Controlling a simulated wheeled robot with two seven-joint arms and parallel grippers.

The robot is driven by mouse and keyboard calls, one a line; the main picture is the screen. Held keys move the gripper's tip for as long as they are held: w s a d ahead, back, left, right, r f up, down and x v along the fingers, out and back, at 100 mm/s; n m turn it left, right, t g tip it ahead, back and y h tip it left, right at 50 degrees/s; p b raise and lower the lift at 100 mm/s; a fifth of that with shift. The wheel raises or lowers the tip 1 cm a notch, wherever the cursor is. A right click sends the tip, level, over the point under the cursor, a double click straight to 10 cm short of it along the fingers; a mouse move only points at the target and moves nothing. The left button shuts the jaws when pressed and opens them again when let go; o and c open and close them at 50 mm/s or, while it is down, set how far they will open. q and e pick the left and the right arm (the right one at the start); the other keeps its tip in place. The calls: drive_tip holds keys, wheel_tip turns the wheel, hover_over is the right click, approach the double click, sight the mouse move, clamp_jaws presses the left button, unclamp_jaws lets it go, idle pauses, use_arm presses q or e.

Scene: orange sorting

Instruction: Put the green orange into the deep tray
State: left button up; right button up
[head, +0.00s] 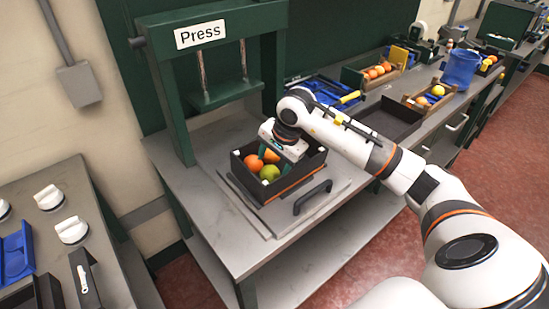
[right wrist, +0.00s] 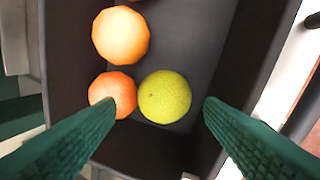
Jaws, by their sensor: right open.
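The green orange (head: 270,173) lies in a black deep tray (head: 291,185) on the press table. In the right wrist view the green orange (right wrist: 165,97) sits between my open fingers, near one end of the tray (right wrist: 222,80). An orange fruit (right wrist: 113,93) touches or nearly touches it on the left, and another orange (right wrist: 121,35) lies further up. My right gripper (head: 269,158) is open, pointing down into the tray above the fruit. The left finger overlaps the edge of the nearer orange in the wrist view. My left gripper is not in view.
The green press (head: 215,60) stands behind the tray. A black handle (head: 313,197) is at the table's front. To the right are an empty dark shallow tray (head: 392,120), crates with oranges (head: 378,72), and a blue bin (head: 461,68).

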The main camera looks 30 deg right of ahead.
drive_tip(key=shift+w+r+p, duration=0.25)
drive_tip(key=shift+r+p, duration=0.5)
drive_tip(key=shift+p, duration=0.3)
drive_tip(key=shift+w+p+v, duration=0.15)
drive_tip(key=shift+p+v, duration=0.3)
drive_tip(key=shift+v, duration=0.45)
drive_tip(key=shift+w+p+v, duration=0.15)
drive_tip(key=shift+p+v, duration=0.3)
drive_tip(key=shift+v, duration=0.45)
drive_tip(key=shift+w+r, duration=0.1)
